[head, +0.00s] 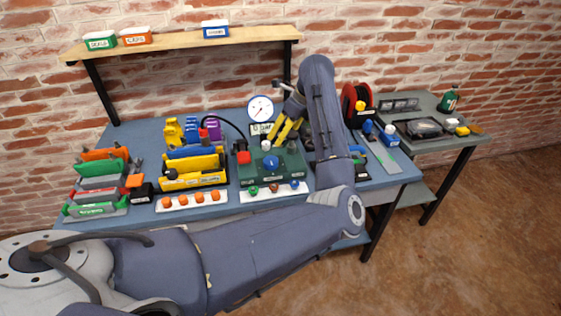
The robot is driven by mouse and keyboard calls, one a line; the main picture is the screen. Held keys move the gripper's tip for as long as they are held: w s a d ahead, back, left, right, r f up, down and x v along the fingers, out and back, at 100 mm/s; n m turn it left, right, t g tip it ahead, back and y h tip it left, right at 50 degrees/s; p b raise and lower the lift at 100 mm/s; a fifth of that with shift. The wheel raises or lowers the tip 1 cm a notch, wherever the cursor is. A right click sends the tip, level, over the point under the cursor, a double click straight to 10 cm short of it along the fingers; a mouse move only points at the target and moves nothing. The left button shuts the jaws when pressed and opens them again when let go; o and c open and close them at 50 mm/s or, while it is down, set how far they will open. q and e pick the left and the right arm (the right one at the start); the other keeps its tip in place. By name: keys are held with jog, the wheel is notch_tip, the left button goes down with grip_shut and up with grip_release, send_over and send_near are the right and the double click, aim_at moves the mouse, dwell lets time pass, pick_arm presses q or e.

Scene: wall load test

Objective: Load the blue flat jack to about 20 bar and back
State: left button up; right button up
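The green pump box (250,175) stands on the blue bench. It carries a red knob (243,157), a white knob (266,145) and a blue knob (272,162). A white strip in front holds a green valve knob (253,190), a brown one (273,188) and a blue one (294,184). A round gauge (260,108) stands behind; its reading is too small to tell. I cannot pick out the blue flat jack itself for sure. My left gripper (278,140) has yellow fingers, apart and seemingly empty, pointing down above the pump box near the white knob. My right gripper is not in view.
A yellow tray (193,181) and coloured racks (97,190) fill the bench's left. A red reel (356,100) and a blue bottle (389,135) stand right of my forearm. A grey side table (430,145) is at right.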

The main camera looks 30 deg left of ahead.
aim_at(271, 160)
pick_arm(q)
jog(key=x, duration=1.1)
jog(key=d+x, duration=0.1)
jog(key=x, duration=0.5)
jog(key=shift+w+f, duration=0.2)
jog(key=shift+w, duration=0.15)
jog(key=shift+c, duration=0.3)
jog(key=c, duration=1.2)
